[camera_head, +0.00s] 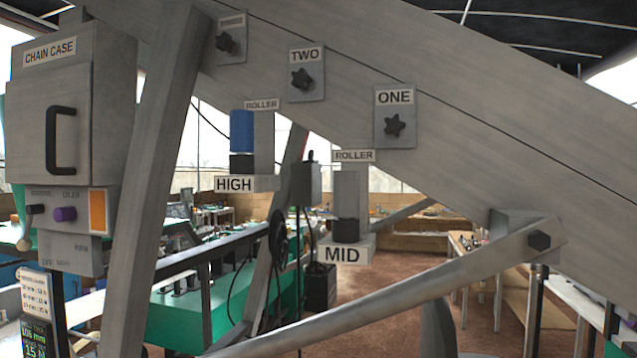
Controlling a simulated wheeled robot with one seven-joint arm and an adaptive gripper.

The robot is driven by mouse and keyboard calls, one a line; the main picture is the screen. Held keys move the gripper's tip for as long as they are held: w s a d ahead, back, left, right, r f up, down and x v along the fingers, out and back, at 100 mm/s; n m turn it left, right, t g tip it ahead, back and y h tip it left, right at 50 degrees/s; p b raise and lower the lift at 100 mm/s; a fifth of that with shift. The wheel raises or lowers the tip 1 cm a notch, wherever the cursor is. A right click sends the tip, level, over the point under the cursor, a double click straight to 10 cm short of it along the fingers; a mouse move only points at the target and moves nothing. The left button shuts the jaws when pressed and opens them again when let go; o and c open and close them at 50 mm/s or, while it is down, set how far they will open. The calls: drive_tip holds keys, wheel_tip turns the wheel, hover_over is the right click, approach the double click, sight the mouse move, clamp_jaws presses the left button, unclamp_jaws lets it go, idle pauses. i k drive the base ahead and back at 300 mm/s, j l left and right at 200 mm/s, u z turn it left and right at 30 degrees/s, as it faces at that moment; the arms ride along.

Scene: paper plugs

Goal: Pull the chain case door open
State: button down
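The chain case (108,62) is a grey box at the upper left, labelled "CHAIN CASE". Its front door (32,125) carries a black vertical bar handle (58,140) and looks closed. A slanted grey post stands just right of the case, close to its right side. My gripper is not in view, so its state and its distance from the handle do not show.
Below the case sits a control panel (85,212) with a purple knob (64,214) and an orange patch (98,211). A grey beam (450,90) slopes down rightward with star knobs. Roller holders (347,190) hang below it. A grey bar (400,292) crosses the lower middle.

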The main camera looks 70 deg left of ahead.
sight(29, 127)
drive_tip(key=u, duration=3.55)
